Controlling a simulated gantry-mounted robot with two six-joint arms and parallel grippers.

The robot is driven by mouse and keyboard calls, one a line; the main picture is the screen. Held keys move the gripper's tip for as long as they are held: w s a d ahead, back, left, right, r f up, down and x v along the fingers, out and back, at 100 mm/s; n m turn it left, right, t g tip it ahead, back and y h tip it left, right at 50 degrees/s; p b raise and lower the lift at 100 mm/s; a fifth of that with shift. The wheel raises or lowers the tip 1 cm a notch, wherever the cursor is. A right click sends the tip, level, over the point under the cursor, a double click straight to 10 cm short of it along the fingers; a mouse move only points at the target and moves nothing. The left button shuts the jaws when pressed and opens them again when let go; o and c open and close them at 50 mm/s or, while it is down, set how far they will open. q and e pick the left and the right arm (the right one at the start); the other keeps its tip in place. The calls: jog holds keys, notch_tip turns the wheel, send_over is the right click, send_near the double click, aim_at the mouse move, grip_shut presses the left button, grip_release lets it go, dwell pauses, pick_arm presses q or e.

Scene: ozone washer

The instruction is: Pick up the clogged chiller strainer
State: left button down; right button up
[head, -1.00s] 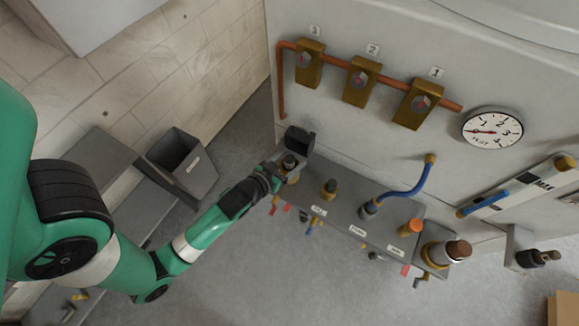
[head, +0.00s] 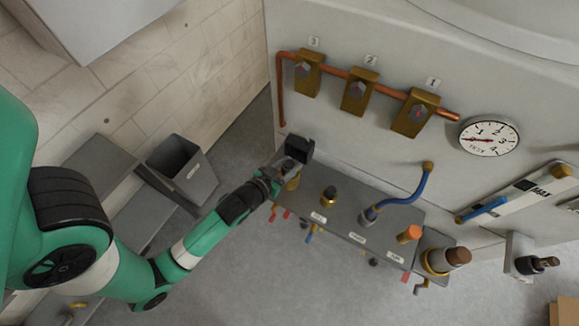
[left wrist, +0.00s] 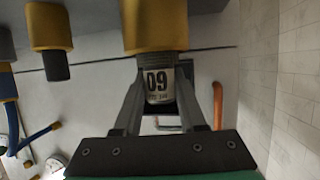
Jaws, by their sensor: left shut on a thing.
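My left gripper (head: 297,152) is at the left end of the grey shelf (head: 345,212) on the wall panel. In the left wrist view its two fingers (left wrist: 160,100) are closed on either side of a pale cylinder (left wrist: 160,82) with a dark number label, read as 09 or 60. This looks like the strainer; no name on it is readable. A brass collar (left wrist: 155,25) lies in line with the cylinder; whether they touch is unclear. In the head view a brass collar (head: 292,183) shows just below the gripper. The gripper largely hides the held cylinder there. My right gripper is not in view.
Along the shelf stand a dark-capped brass fitting (head: 329,196), a blue hose (head: 407,195), an orange cap (head: 409,233) and a brown-topped fitting (head: 447,259). Copper piping with brass valve blocks (head: 360,91) and a gauge (head: 489,136) are above. A grey bin (head: 184,168) stands left.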

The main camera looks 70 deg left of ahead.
pick_arm(q)
notch_tip(320, 180, up, 17)
jog(key=p, duration=0.8)
jog(key=shift+p, duration=0.35)
